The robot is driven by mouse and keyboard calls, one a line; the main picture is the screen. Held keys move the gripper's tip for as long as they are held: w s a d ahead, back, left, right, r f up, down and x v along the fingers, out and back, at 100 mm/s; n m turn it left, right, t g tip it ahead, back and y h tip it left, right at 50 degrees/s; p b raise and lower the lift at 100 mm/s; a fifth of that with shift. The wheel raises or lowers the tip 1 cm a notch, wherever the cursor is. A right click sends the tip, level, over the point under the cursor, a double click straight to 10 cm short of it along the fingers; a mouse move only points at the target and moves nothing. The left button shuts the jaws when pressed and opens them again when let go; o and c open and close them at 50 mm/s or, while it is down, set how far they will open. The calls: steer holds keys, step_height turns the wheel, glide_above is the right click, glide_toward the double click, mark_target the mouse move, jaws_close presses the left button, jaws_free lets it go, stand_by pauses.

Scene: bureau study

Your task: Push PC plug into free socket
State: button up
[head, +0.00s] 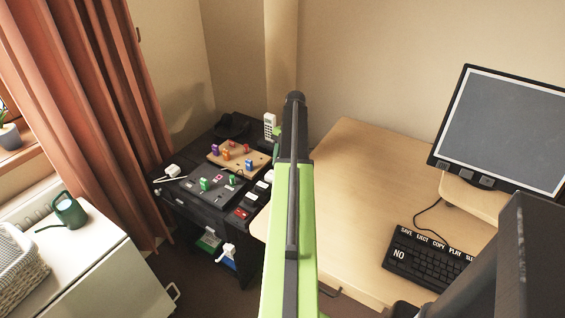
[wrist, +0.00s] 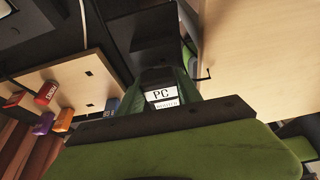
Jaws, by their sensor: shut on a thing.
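A wooden board (wrist: 62,88) with coloured plugs and small dark holes lies to the left of the plug there. The plug is apart from that board. In the head view the wooden board (head: 224,161) sits on the black side table, with purple, orange, red and blue pieces on it. My arm hides the gripper and the plug in the head view. I cannot tell which opening is the free socket.
A dark panel (head: 190,187) with green and other pieces lies in front of the board. A white phone (head: 269,126) stands behind it. The wooden desk (head: 345,180) is to the right, with a keyboard (head: 425,262) and monitor (head: 505,125). A white cabinet (head: 85,265) stands left.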

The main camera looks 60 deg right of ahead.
steer(key=shift+f+b, duration=0.35)
stand_by(0.3)
steer(key=o, duration=1.3)
steer(key=shift+o, duration=0.2)
steer(key=p+v, duration=1.6)
steer(key=v, duration=0.1)
steer(key=shift+r, duration=0.3)
